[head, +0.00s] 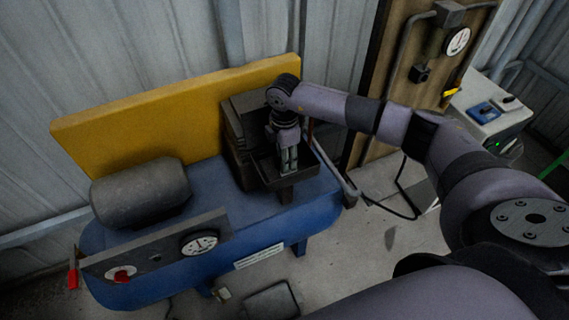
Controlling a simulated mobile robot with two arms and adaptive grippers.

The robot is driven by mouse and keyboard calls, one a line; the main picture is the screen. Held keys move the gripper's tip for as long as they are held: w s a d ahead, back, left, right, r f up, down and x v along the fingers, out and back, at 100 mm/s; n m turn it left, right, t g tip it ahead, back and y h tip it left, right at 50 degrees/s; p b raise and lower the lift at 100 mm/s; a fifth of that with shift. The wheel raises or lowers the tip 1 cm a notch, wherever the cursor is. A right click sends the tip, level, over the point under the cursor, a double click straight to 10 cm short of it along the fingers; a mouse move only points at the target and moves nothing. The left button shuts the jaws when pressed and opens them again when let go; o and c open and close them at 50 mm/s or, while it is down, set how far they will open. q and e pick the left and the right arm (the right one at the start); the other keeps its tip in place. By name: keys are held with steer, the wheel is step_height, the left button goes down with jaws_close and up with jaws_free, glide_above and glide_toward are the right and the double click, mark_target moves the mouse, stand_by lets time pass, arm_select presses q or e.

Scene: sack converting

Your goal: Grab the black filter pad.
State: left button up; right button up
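My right gripper (289,161) points down into an open dark box (262,172) on the right end of a blue compressor tank (215,195). Its two fingers look close together, but I cannot tell whether anything is between them. I cannot clearly make out the black filter pad. The inside of the box is dark and partly hidden by the gripper. My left gripper is not in view.
A yellow guard panel (150,115) stands behind the tank. A dark cylindrical motor (140,192) sits at the tank's left, behind a panel with a gauge (200,243). A wooden board (385,75) with piping and a gauge stands at right.

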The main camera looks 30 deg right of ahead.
jaws_close()
stand_by(0.3)
steer(key=shift+r, duration=0.1)
